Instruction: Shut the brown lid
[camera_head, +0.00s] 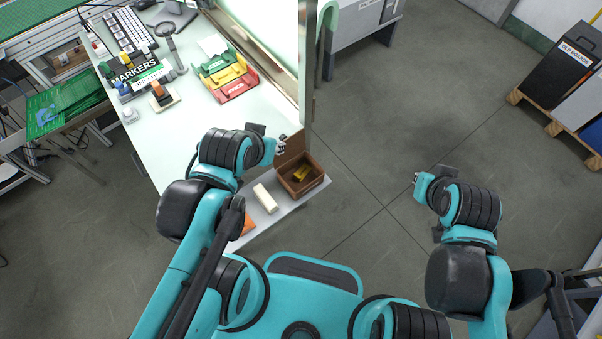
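A small brown box (313,184) stands on a narrow pale shelf at the table's near right end. A yellow object (300,173) lies inside it. Its brown lid (291,150) stands raised at the box's back left side, so the box is open. My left gripper (280,146) is at the lid's upper left edge. Whether it touches the lid, and how its fingers stand, is too small to tell. My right gripper (416,178) is over bare floor, well right of the box, and its finger opening is unclear.
A cream block (265,198) and an orange piece (247,224) lie left of the box on the shelf (285,208). Green, yellow and red bins (226,76) and a markers holder (139,77) stand on the white table. An upright panel (304,60) rises behind the box.

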